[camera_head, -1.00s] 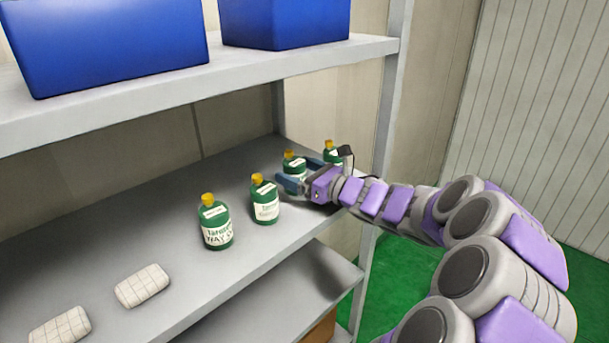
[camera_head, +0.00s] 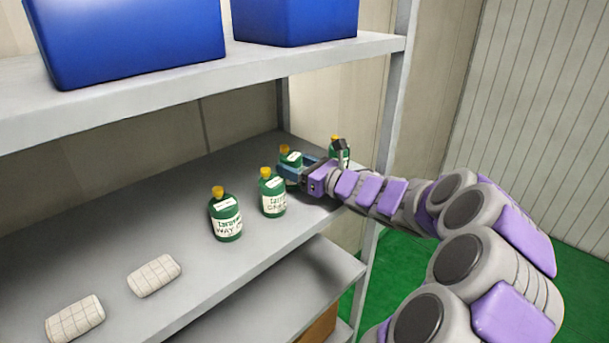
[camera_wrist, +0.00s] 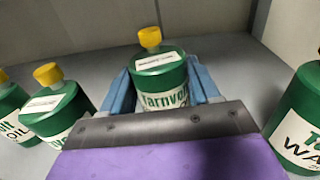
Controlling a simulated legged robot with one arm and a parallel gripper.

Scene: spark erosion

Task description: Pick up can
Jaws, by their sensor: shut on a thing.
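The can is a green bottle-like container (camera_head: 290,158) with a yellow cap and a white label, third from the left in the row on the middle shelf. My gripper (camera_head: 296,172) is shut on it, with a blue finger along each side. In the wrist view the held can (camera_wrist: 160,80) stands upright between the blue fingers (camera_wrist: 163,88), its label reading "Tarnvolt". My gripper hides its lower part, so I cannot tell if its base touches the shelf.
Similar green cans stand to the left (camera_head: 272,193) (camera_head: 226,216) and behind to the right (camera_head: 340,152). Two pale gridded blocks (camera_head: 153,275) (camera_head: 75,318) lie on the middle shelf (camera_head: 110,225) at left. Blue bins (camera_head: 130,40) sit on the shelf above. A shelf post (camera_head: 385,120) stands close to my arm.

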